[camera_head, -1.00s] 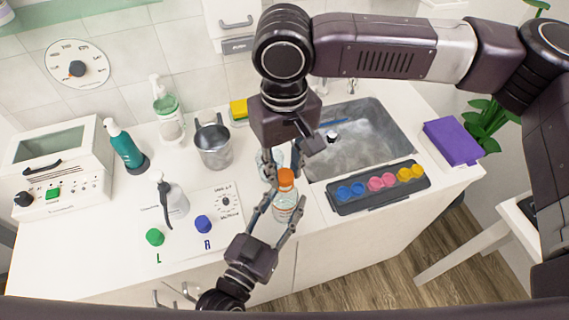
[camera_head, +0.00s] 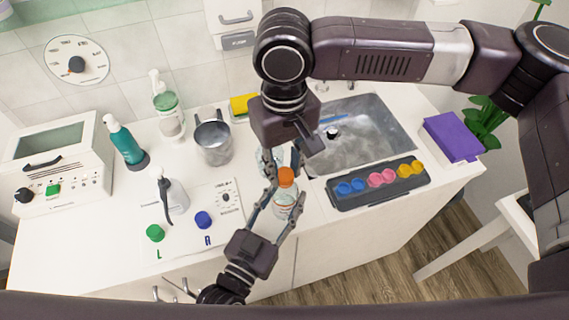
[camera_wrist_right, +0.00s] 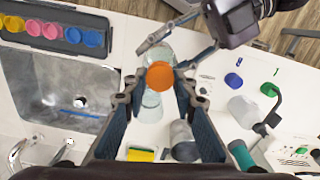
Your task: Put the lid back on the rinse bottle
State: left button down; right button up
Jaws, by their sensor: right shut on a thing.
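The orange lid (camera_head: 286,177) is between the fingertips of my right gripper (camera_head: 283,171), which is shut on it. In the right wrist view the lid (camera_wrist_right: 160,75) shows between the two fingers. The clear rinse bottle (camera_head: 285,205) stands upright directly below the lid in the head view. I cannot tell whether lid and bottle neck touch. My left gripper (camera_head: 275,205) comes from the front, its fingers on either side of the bottle, and appears shut on it. The bottle (camera_wrist_right: 159,50) is partly hidden by the lid in the right wrist view.
A clear glass vessel (camera_head: 266,160) stands close behind the bottle. A metal jug (camera_head: 214,143), a spray bottle (camera_head: 175,195), green (camera_head: 155,233) and blue (camera_head: 203,220) caps are left. The sink (camera_head: 370,130) and a dark tray of colored cups (camera_head: 350,202) are right.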

jog(key=m, duration=0.5)
jog(key=shift+m, duration=0.3)
jog(key=m, duration=0.3)
jog(key=shift+m, duration=0.4)
jog(key=m, duration=0.3)
jog(key=shift+m, duration=0.3)
jog(key=m, duration=0.8)
jog(key=shift+m, duration=0.9)
jog(key=shift+d, duration=0.1)
